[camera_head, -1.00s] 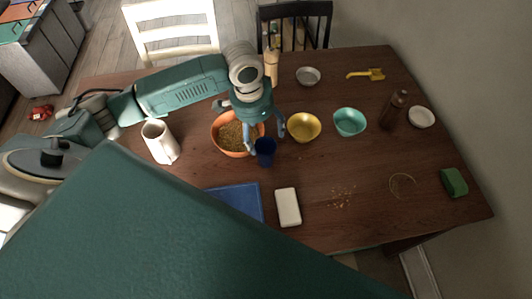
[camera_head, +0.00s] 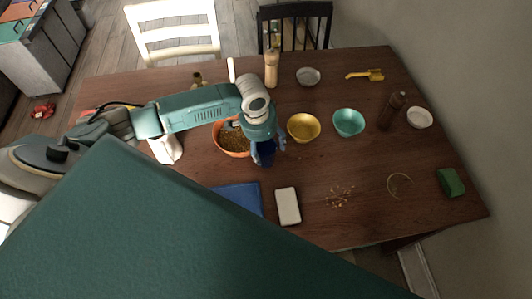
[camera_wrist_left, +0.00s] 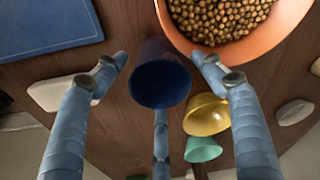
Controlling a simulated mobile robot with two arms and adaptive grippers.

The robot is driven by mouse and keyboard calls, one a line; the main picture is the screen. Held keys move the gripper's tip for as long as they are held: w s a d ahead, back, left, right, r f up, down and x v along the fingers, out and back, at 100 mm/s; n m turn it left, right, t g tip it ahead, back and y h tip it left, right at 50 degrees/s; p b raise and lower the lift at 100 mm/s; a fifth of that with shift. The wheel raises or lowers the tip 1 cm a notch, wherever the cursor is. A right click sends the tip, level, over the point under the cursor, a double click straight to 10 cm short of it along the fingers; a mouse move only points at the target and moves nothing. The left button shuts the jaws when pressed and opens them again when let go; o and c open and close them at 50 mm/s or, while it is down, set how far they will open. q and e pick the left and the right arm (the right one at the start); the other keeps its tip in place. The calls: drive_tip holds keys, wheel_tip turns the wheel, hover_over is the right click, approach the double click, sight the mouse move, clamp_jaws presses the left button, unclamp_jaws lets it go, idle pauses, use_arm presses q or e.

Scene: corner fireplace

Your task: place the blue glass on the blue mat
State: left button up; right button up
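The blue glass (camera_head: 265,156) stands on the wooden table, partly hidden by my left gripper in the head view. In the left wrist view the glass (camera_wrist_left: 161,83) shows its dark round opening between the fingers. My left gripper (camera_head: 267,158) is open over the glass, with its fingers (camera_wrist_left: 160,62) spread on either side of it. A small gap shows beside the left finger; contact on the right cannot be told. The blue mat (camera_head: 242,198) lies to the lower left of the glass, partly hidden by a green surface in front. My right gripper is not in view.
An orange bowl of brown pieces (camera_wrist_left: 282,32) is close beside the glass. A yellow bowl (camera_head: 303,127) and a turquoise bowl (camera_head: 348,122) stand to the right. A white block (camera_head: 288,206) lies beside the mat. A white pitcher (camera_head: 166,149) is at left.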

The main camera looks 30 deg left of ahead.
use_arm(q)
clamp_jaws()
drive_tip(key=shift+r, duration=0.15)
wheel_tip(320, 180, up, 20)
drive_tip(key=b, duration=0.3)
drive_tip(key=s+d+r+n+b, duration=0.2)
drive_tip(key=s+d+r+n, duration=0.3)
drive_tip(key=s, duration=0.3)
drive_tip(key=shift+s+d+r+n+y, duration=0.15)
drive_tip(key=shift+s+d+n+y, duration=0.05)
drive_tip(key=shift+n+y, duration=0.25)
